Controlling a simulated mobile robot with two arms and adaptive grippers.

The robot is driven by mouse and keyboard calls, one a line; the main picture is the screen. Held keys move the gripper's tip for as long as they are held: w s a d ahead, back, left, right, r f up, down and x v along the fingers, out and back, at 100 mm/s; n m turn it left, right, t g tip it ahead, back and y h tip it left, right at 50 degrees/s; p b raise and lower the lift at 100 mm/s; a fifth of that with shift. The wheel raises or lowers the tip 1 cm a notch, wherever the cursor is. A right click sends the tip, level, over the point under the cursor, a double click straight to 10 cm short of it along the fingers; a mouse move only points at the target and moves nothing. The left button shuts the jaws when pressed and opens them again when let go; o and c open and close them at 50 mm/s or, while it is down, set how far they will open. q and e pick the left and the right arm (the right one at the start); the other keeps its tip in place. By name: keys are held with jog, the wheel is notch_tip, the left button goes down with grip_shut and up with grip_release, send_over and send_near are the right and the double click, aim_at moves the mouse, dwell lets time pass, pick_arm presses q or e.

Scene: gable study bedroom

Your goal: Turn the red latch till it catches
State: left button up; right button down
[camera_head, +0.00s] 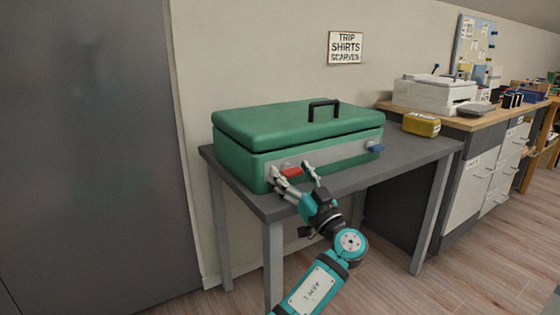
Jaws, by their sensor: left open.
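A green case (240,148) with a black handle (323,108) on its lid stands on a grey table (415,152). A dark gap shows between lid and body at the right. The red latch (291,172) is on the left part of the grey front strip (338,154) and lies roughly level. A blue latch (376,148) is at the right end of that strip. My left gripper (297,175) is open at the red latch, one finger at each side of it. I cannot tell whether the fingers touch it. My right gripper is not in view.
A yellow box (421,124) stands on the table right of the case. A workbench (468,122) with a white printer (430,94) adjoins at the right. A grey panel (90,150) stands at the left. The table front right of my gripper is clear.

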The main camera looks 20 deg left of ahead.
pick_arm(q)
jog(key=shift+r, duration=0.1)
jog(key=c, duration=1.2)
